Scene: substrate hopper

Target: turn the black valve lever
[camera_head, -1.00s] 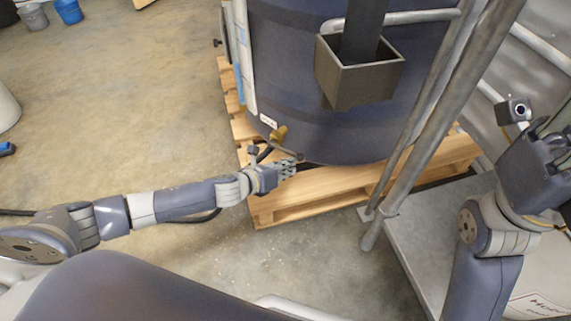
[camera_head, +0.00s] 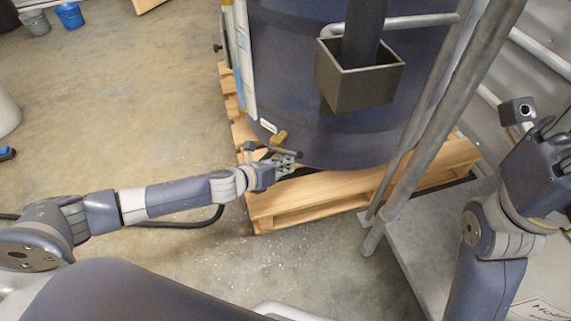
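The black valve lever (camera_head: 287,152) is a short dark bar at the foot of the dark blue hopper tank (camera_head: 300,60), just below a brass-yellow valve body (camera_head: 279,137). My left gripper (camera_head: 285,166) is right at the lever, its fingers just below and in front of the bar. They look close to or touching it, but the fingers are too small to tell whether they are closed on it. My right gripper (camera_head: 561,138) is at the right edge, partly cut off, far from the valve; its fingers are not clear.
The tank stands on a wooden pallet (camera_head: 330,195). Slanted metal posts (camera_head: 432,130) rise beside a grey metal platform (camera_head: 405,245) on the right. A dark square box (camera_head: 360,85) hangs before the tank. The concrete floor (camera_head: 130,110) on the left is mostly clear.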

